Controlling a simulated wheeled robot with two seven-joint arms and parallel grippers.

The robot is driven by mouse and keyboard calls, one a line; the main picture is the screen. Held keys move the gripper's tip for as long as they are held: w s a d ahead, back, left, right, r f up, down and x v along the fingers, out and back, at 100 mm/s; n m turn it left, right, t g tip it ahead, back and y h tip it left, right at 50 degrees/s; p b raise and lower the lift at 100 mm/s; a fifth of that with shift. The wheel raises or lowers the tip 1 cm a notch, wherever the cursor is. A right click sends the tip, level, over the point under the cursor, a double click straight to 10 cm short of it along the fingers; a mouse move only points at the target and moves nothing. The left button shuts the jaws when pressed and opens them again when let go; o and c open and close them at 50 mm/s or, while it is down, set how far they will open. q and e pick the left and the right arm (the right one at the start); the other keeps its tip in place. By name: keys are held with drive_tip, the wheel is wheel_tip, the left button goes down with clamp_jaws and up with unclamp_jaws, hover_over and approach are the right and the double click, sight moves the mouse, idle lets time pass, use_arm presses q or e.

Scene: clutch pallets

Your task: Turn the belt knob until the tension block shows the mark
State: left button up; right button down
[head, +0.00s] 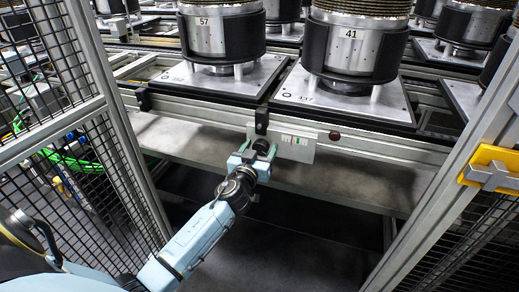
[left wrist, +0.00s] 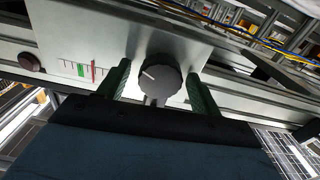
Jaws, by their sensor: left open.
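The belt knob (left wrist: 160,78) is a dark ribbed dial with a white pointer line, on a pale metal panel (left wrist: 100,30). In the left wrist view my left gripper (left wrist: 160,88) is open, with one green-grey finger on each side of the knob. I cannot tell whether the fingers touch it. The scale (left wrist: 80,70) left of the knob has tick marks, a green band and a red line just right of the band. In the head view my left gripper (head: 255,152) covers most of the knob, and the panel (head: 297,145) shows beside it. My right gripper is not in view.
A dark red button (head: 334,135) sits right of the panel on the conveyor rail. Mesh fencing (head: 60,110) stands at left, and a yellow latch (head: 490,168) is on the right post.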

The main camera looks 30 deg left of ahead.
use_arm(q)
drive_tip(key=c, duration=1)
drive_tip(key=m, duration=0.8)
drive_tip(key=shift+d, duration=0.1)
drive_tip(key=m, duration=0.3)
drive_tip(key=shift+m, duration=0.4)
drive_tip(key=m, duration=0.4)
drive_tip(key=shift+f, duration=0.1)
drive_tip(key=shift+m+p, duration=0.3)
drive_tip(key=shift+m, duration=0.1)
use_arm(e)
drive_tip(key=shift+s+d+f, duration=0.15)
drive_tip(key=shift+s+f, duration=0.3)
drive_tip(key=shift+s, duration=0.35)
